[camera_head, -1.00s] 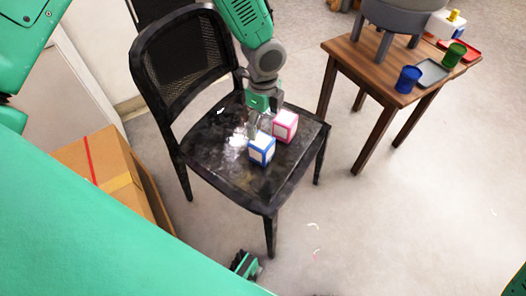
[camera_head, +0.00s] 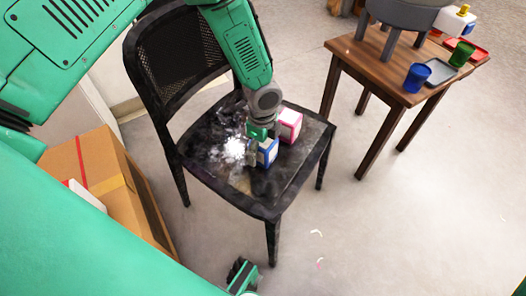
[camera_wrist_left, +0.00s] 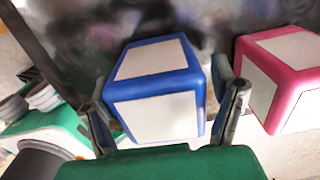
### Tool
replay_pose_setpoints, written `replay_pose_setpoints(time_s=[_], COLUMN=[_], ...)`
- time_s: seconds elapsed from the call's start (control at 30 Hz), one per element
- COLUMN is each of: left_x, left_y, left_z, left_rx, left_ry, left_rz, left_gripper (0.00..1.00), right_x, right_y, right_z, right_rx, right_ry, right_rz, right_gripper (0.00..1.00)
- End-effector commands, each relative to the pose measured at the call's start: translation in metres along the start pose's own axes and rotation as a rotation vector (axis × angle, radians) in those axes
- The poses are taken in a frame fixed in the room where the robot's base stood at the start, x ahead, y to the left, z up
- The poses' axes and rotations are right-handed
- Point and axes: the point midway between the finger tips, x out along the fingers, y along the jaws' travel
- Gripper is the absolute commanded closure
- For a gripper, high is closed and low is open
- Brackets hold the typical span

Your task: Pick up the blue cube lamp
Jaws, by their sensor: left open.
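The blue cube lamp (camera_head: 268,152), a white-faced cube with blue edges, sits on the seat of a black chair (camera_head: 215,165). My left gripper (camera_head: 256,150) is low over the seat at the cube and partly hides it in the head view. In the left wrist view the open fingers (camera_wrist_left: 165,105) stand on either side of the blue cube (camera_wrist_left: 155,115), with the right finger close to its side. I cannot tell whether either finger touches it.
A pink-edged cube (camera_head: 289,124) stands close beside the blue one and right of the fingers; it also shows in the left wrist view (camera_wrist_left: 285,80). The chair backrest (camera_head: 185,60) rises behind. A wooden table (camera_head: 385,75) with cups and trays is at right. A cardboard box (camera_head: 120,185) is at left.

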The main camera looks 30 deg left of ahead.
Motion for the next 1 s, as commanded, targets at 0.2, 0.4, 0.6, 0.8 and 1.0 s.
replay_pose_setpoints(time_s=[0.2,0.4,0.6,0.8,1.0], left_x=[-0.002,-0.002,-0.004,-0.033,-0.075], left_y=[-0.001,-0.001,-0.001,-0.002,-0.002], left_z=[-0.001,-0.001,-0.001,-0.001,-0.001], left_rx=[0.001,0.001,0.001,0.0,0.002], left_ry=[-0.001,0.0,0.0,0.001,0.001], left_rz=[-0.001,-0.002,-0.002,-0.005,-0.005], left_gripper=[0.45,0.83,0.83,0.82,0.82], right_x=[-0.002,-0.001,-0.002,-0.016,-0.033], right_y=[0.0,0.0,0.0,0.0,0.0], right_z=[0.0,0.0,0.0,-0.001,-0.002], right_rx=[0.0,0.0,0.0,0.0,0.0], right_ry=[0.001,0.0,0.0,0.0,0.0], right_rz=[0.0,0.0,0.0,0.0,0.0], right_gripper=[0.6,0.6,0.6,0.6,0.6])
